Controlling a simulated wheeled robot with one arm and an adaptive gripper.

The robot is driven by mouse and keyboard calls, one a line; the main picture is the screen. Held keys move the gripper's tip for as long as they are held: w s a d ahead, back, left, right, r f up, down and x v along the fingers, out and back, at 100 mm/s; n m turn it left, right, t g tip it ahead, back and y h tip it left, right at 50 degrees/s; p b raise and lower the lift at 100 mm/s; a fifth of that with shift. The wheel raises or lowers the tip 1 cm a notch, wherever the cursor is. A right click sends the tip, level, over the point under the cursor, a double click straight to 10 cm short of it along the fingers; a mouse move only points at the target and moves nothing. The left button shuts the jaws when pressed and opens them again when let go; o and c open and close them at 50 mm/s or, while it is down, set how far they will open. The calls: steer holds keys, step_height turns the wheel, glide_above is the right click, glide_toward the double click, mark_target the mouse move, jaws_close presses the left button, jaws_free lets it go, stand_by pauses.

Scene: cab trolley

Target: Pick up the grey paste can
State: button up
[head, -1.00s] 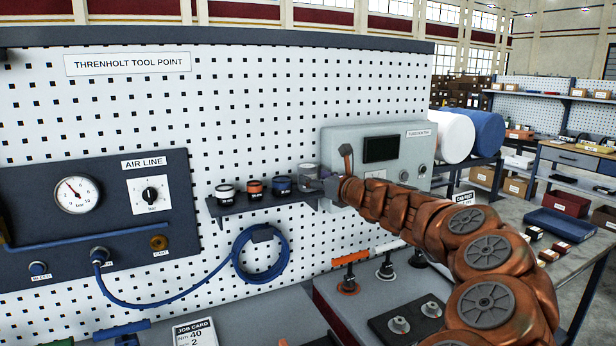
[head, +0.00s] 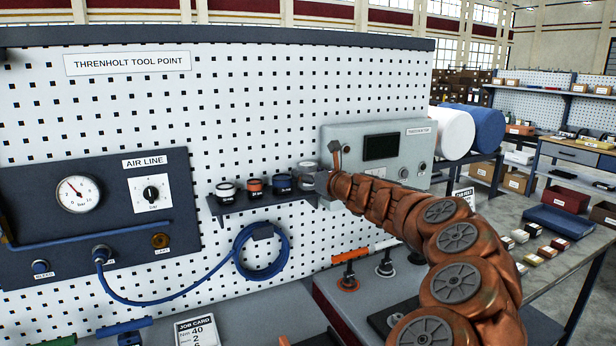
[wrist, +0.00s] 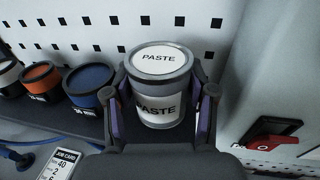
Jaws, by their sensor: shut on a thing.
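The grey paste can (wrist: 159,62) is upright, with a white lid label and a white side label reading PASTE. In the wrist view my gripper (wrist: 160,110) has one finger on each side of the can and is shut on it. In the head view the grey can (head: 307,169) is at the right end of the small shelf, with my gripper (head: 322,183) at its right front side. The fingers are too small there to make out. I cannot tell whether the can's base touches the shelf.
White (head: 226,192), orange (head: 254,187) and blue (head: 283,183) cans stand left of it on the dark shelf (head: 262,202). A grey control box (head: 352,140) is close on the right. A blue hose coil (head: 262,250) hangs below.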

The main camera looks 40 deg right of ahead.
mark_target(309, 166)
steer(key=c, duration=0.3)
steer(key=shift+r, duration=0.15)
steer(key=shift+r+b, duration=0.3)
steer(key=shift+r, duration=1.35)
steer(key=shift+s+a+b, duration=0.3)
steer(key=shift+s+a, duration=0.35)
steer(key=shift+s, duration=0.3)
steer(key=s+a+b, duration=0.1)
steer(key=s+a, duration=0.1)
steer(key=s, duration=0.1)
steer(key=s+a+r, duration=0.1)
steer(key=s+a, duration=0.2)
steer(key=s, duration=0.1)
steer(key=s+a+b, duration=0.1)
steer(key=s+a, duration=0.2)
steer(key=s, duration=0.1)
steer(key=shift+s+r+b, duration=0.15)
steer(key=shift+r+b, duration=0.1)
steer(key=shift+b, duration=0.1)
